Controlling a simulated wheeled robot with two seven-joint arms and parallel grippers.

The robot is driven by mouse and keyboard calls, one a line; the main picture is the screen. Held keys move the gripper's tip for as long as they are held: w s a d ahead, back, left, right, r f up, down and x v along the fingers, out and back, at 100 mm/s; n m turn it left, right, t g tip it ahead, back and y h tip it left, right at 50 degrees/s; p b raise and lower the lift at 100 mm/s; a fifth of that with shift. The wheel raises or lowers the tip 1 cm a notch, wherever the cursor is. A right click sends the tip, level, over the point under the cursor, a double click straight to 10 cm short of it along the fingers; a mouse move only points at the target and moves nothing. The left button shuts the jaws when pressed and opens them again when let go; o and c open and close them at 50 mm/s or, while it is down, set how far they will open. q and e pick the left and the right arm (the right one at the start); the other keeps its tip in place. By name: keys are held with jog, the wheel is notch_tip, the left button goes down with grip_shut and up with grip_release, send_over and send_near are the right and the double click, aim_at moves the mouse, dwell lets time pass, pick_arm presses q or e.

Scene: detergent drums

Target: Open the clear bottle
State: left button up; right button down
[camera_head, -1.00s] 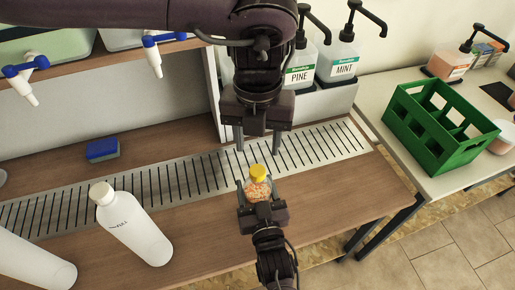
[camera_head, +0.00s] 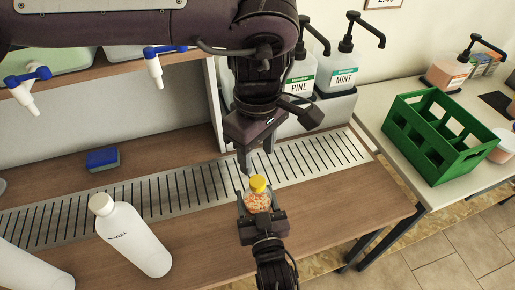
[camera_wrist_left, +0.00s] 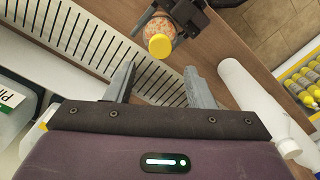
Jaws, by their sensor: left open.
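The clear bottle (camera_head: 257,203) has a yellow cap (camera_head: 258,183) and orange-white contents. It stands upright, held by my right gripper (camera_head: 259,197), whose fingers are on both sides of it. My left gripper (camera_head: 257,160) is open and empty, just above and behind the cap, apart from it. In the left wrist view, the clear bottle (camera_wrist_left: 176,22) and its yellow cap (camera_wrist_left: 160,46) lie beyond the open fingers of my left gripper (camera_wrist_left: 158,70). The lower part of the bottle is hidden by my right gripper.
White bottles (camera_head: 135,240) stand at the front left. A slotted drain strip (camera_head: 180,190) crosses the wooden counter (camera_head: 350,210). A blue sponge (camera_head: 103,159) lies at left. PINE and MINT (camera_head: 340,72) pump bottles stand behind. A green crate (camera_head: 440,135) sits on the right table.

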aim_at(257, 181)
pick_arm(q)
jog(key=shift+m, duration=0.8)
jog(key=shift+f, duration=0.25)
notch_tip(257, 181, down, 8)
jog(key=shift+r, duration=0.25)
